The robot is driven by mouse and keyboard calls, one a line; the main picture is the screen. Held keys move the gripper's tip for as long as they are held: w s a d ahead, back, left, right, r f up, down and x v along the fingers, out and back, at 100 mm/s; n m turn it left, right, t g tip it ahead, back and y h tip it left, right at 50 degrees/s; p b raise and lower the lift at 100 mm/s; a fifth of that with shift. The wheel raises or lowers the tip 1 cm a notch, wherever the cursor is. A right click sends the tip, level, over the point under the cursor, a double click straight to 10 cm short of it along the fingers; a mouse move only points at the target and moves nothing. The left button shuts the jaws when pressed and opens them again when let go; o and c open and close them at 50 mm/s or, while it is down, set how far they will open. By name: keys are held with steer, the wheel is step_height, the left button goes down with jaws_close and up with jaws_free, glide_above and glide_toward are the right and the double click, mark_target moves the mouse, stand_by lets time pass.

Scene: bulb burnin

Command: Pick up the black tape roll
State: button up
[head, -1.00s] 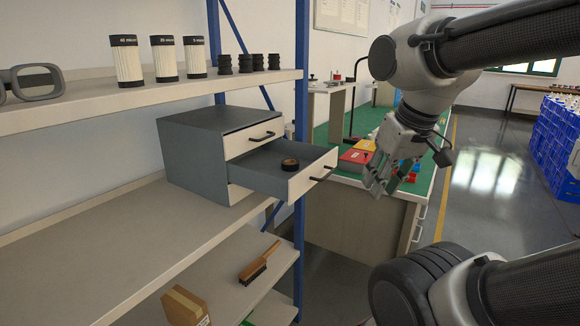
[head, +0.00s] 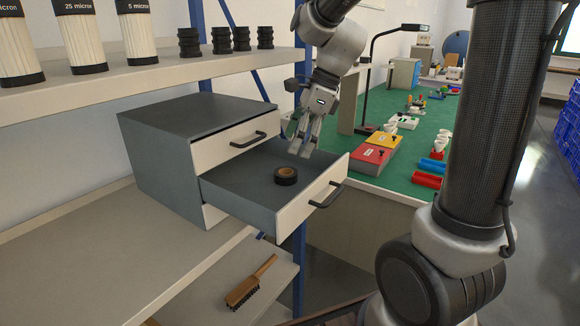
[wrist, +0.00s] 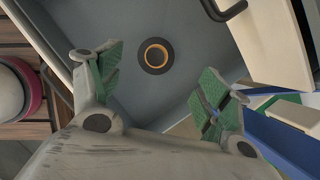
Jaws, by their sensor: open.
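The black tape roll (head: 286,175) lies flat in the open drawer (head: 240,189) of the grey cabinet. In the wrist view the roll (wrist: 156,56) shows a tan inner ring and lies on the bare drawer floor, beyond the fingertips. My gripper (head: 303,150) is above the drawer, a little above and to the right of the roll in the head view. In the wrist view its green-padded fingers (wrist: 160,85) are spread wide with nothing between them.
The cabinet (head: 190,125) stands on a shelf, with another shelf of filter cartridges (head: 92,35) above. A blue rack post (head: 300,215) is beside the drawer. A brush (head: 250,284) lies below. A green bench (head: 400,160) with red and yellow boxes is to the right.

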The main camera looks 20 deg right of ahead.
mark_target(286, 172)
steer(key=shift+w+a+f, duration=0.15)
steer(key=shift+w+f, duration=0.15)
steer(key=shift+f, duration=0.05)
steer(key=x, duration=0.4)
steer(key=s+x, duration=0.1)
steer(key=x, duration=0.2)
steer(key=shift+f, duration=0.15)
steer(key=c, duration=1)
